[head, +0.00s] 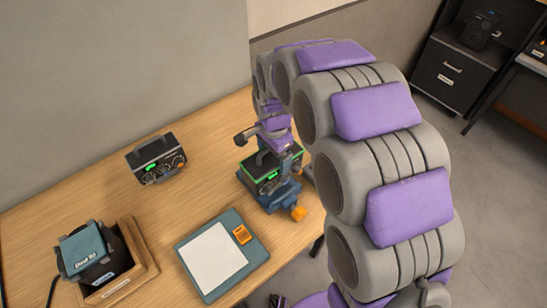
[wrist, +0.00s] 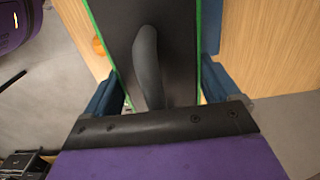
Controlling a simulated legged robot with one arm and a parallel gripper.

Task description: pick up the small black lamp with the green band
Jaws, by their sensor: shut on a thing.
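The small black lamp with the green band (head: 261,179) is at the right part of the wooden table in the head view. In the wrist view its black top (wrist: 122,30), with green edges and a dark handle (wrist: 149,65), fills the middle. My gripper (wrist: 160,88) is shut on it, with a blue finger along each side. My arm comes down from the right and hides part of the lamp in the head view. I cannot tell whether the lamp's underside touches the table.
A similar black unit with a handle (head: 156,160) stands left on the table (head: 110,192). A wooden tray (head: 143,262) holds a dark item with a teal cover (head: 83,250). An orange knob (head: 299,213) shows near the lamp.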

